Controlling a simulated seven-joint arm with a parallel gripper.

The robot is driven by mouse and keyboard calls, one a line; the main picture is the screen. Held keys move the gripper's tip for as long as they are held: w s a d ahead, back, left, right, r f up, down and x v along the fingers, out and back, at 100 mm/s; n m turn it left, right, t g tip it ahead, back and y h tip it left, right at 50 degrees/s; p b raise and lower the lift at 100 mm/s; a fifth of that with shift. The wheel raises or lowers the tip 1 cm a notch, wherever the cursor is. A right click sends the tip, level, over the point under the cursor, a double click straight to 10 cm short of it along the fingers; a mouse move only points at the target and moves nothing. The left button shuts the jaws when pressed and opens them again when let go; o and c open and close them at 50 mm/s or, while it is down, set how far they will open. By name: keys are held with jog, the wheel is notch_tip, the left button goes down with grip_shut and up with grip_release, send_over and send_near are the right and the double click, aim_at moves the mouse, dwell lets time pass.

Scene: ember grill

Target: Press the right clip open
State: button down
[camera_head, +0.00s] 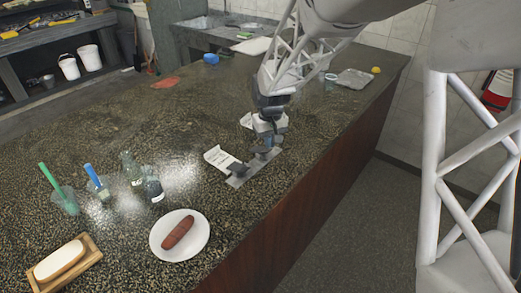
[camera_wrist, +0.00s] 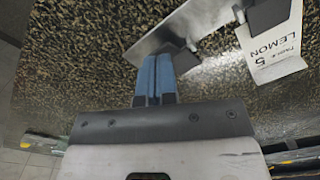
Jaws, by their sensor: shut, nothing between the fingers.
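A flat metal strip (camera_head: 237,181) lies on the counter and carries two dark clips; it also shows in the wrist view (camera_wrist: 165,28). The right clip (camera_head: 263,151) is at my gripper (camera_head: 268,142). In the wrist view my blue fingers (camera_wrist: 154,62) are shut together and empty, their tips against or just over the right clip (camera_wrist: 184,59). I cannot tell contact or whether its jaw is raised. Another white ticket (camera_head: 246,120) lies behind my gripper, partly hidden.
A white plate (camera_head: 158,247) with a sausage (camera_head: 178,232) sits near the front edge. Bottles (camera_head: 153,187), cups with coloured sticks (camera_head: 66,202) and a wooden tray (camera_head: 88,268) stand to the left. A metal tray (camera_head: 354,78) lies far right. Counter between is clear.

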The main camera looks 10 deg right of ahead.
jog(key=shift+f, duration=1.5)
dwell(0.3)
jog(key=shift+r, duration=0.15)
jog(key=shift+r, duration=2.9)
jog(key=shift+s, duration=0.1)
jog(key=s+d+r+m+t, duration=0.1)
jog(key=s+d+r, duration=0.2)
jog(key=s+r, duration=0.35)
jog(key=s+d+r+m, duration=0.1)
jog(key=s+d+r, duration=0.25)
jog(key=s, duration=0.65)
jog(key=s+d+r+m+t, duration=0.1)
jog(key=s+d, duration=0.1)
jog(key=s, duration=1.5)
jog(key=shift+s+d+r+t, duration=0.15)
jog(key=shift+s+r+t, duration=0.05)
jog(key=shift+t, duration=0.1)
